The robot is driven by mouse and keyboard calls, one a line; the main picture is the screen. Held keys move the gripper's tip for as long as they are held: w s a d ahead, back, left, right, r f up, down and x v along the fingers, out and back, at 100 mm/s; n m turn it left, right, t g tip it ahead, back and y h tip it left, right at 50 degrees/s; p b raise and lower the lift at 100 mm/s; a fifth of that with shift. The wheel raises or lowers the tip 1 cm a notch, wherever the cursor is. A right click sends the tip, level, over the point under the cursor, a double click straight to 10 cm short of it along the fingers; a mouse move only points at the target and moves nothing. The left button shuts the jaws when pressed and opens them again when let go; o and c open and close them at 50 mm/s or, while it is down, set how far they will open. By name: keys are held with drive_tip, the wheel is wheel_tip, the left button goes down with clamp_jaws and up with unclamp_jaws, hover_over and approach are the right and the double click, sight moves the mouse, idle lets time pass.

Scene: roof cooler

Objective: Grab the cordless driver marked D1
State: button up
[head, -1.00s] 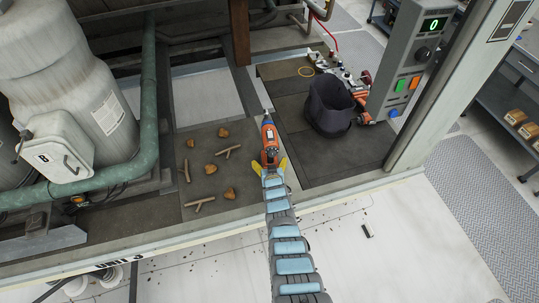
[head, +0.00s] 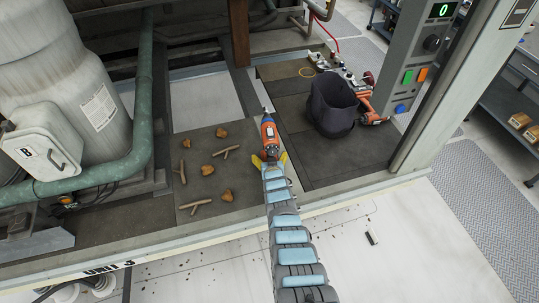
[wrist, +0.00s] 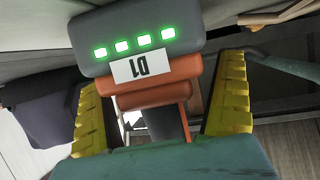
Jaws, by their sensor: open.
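The cordless driver (head: 268,133) is orange and dark grey and lies on the grey deck panels, its tip pointing away from me. In the wrist view the driver (wrist: 145,68) shows a grey battery end with a row of green lights and a white label reading D1, upside down. My gripper (head: 270,159) is at the near end of the driver. Its yellow fingers are open, one on each side of the driver's body. The driver's front is hidden there.
A dark bucket (head: 333,118) stands to the right, beside other orange tools (head: 367,103). Sticks and brown lumps (head: 207,169) lie on the panel to the left. A control post (head: 418,60) rises at the right; a green pipe (head: 100,177) runs at the left.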

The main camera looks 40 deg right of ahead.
drive_tip(key=shift+c, duration=0.3)
drive_tip(key=c, duration=1.2)
drive_tip(key=shift+r, duration=0.1)
drive_tip(key=shift+c, duration=0.3)
wheel_tip(320, 180, up, 3)
drive_tip(key=shift+r+p, duration=0.2)
drive_tip(key=shift+p, duration=1)
drive_tip(key=shift+a+r+p, duration=0.1)
drive_tip(key=shift+r+p, duration=0.25)
drive_tip(key=s+a+r+p, duration=0.3)
drive_tip(key=a+r, duration=0.6)
drive_tip(key=a, duration=0.4)
drive_tip(key=shift+s+a+p, duration=0.15)
drive_tip(key=shift+s+p, duration=0.1)
drive_tip(key=shift+p, duration=0.25)
